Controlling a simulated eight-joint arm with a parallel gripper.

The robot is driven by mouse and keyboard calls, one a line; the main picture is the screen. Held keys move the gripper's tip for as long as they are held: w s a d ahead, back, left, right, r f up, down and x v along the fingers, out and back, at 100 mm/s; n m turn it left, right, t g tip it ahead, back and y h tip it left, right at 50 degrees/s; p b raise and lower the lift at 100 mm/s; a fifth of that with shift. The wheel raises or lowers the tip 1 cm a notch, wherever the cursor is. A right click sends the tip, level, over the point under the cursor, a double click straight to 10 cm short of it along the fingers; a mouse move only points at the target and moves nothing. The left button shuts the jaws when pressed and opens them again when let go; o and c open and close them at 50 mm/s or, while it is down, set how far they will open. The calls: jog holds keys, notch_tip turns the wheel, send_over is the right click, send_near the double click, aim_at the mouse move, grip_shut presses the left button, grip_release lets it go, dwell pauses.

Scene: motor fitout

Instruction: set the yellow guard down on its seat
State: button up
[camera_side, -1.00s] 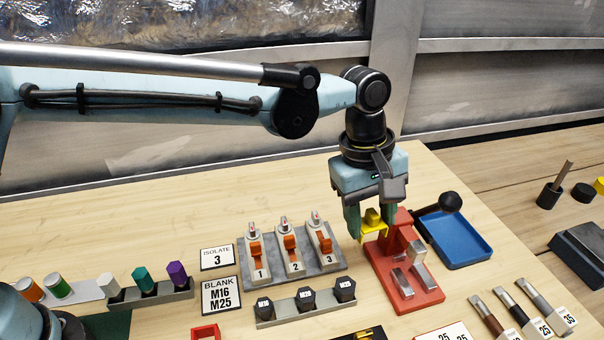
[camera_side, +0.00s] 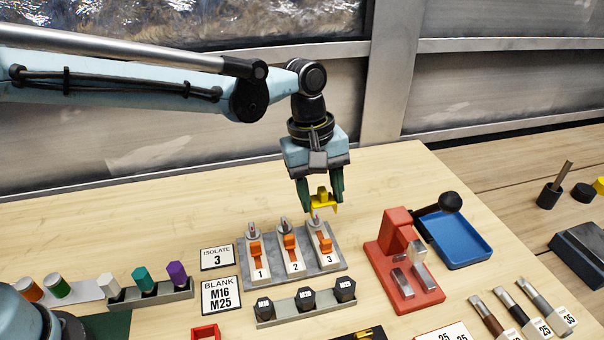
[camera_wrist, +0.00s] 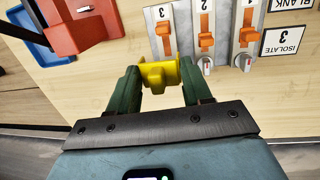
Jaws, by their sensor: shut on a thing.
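My gripper (camera_side: 321,197) is shut on the yellow guard (camera_side: 323,201), which hangs between the two green fingers. In the side view the guard is in the air, above and slightly behind the switch marked 3 (camera_side: 322,240). In the wrist view the guard (camera_wrist: 160,74) sits between the fingertips (camera_wrist: 158,82), with the switch marked 3 (camera_wrist: 163,36) just beyond it. The red stand (camera_side: 397,262) is to the right of my gripper; its upper part is bare. I cannot tell from these views which spot is the guard's seat.
Switches 1 (camera_side: 257,256) and 2 (camera_side: 291,252) share the grey plate with switch 3. A card reading "ISOLATE 3" (camera_side: 217,257) lies to the left. Several black hex plugs (camera_side: 306,299) stand in front. A blue tray (camera_side: 463,243) lies at the right. The table behind the switches is clear.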

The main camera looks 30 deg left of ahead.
send_over(320, 237)
jog(key=shift+a+f, duration=0.15)
jog(key=shift+f, duration=2.7)
jog(key=shift+f, duration=1.4)
jog(key=o, duration=1.1)
jog(key=shift+a+r, duration=0.2)
jog(key=shift+r, duration=1.1)
jog(key=shift+a+r, duration=0.2)
jog(key=shift+r, duration=1.15)
jog(key=shift+a+r, duration=0.2)
jog(key=shift+r, duration=1.1)
